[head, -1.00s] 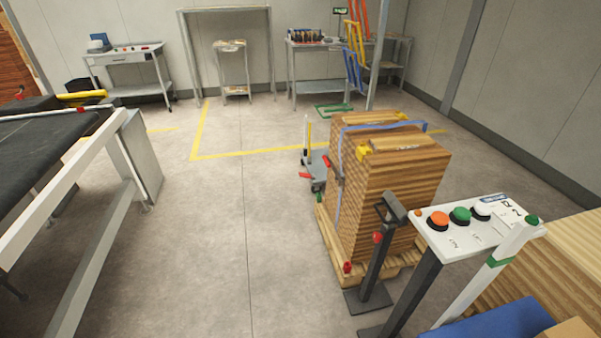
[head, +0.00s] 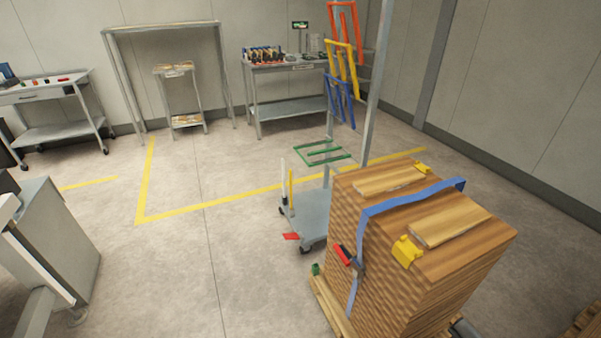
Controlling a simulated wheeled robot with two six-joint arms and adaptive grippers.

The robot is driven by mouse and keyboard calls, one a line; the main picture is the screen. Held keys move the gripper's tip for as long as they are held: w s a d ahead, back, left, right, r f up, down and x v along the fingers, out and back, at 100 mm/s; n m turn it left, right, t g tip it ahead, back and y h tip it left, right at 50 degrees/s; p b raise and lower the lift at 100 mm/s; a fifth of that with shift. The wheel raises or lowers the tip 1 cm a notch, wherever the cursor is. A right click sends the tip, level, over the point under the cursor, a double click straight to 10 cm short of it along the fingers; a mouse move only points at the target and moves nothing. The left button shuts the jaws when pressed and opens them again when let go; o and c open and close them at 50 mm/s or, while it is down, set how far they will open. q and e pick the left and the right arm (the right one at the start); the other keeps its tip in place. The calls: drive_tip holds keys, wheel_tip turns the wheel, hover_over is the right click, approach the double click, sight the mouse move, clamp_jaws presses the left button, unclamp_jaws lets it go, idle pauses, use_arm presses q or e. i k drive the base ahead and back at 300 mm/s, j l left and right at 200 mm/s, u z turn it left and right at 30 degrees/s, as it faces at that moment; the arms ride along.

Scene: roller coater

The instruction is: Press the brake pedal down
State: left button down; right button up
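A small flat red piece (head: 291,236), which looks like a pedal, sticks out low at the near side of a grey wheeled cart (head: 313,213). It is too small to tell whether it is up or pressed down. The cart stands just behind and left of the stacked boards and has a white post and a yellow post at its left end. Neither of my grippers is in the head view.
A strapped stack of wooden boards (head: 400,270) on a pallet (head: 331,308) fills the lower right. A grey machine end (head: 62,240) stands at the left. Benches (head: 290,107) and a colored rack (head: 341,70) stand behind. The middle floor (head: 215,260) is clear.

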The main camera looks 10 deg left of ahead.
sight(288, 235)
drive_tip(key=i+j, duration=0.6)
drive_tip(key=i+j+z, duration=0.1)
drive_tip(key=i+j, duration=0.5)
drive_tip(key=j, duration=0.15)
drive_tip(key=i+j+z, duration=0.1)
drive_tip(key=i+j, duration=0.5)
drive_tip(key=j, duration=0.15)
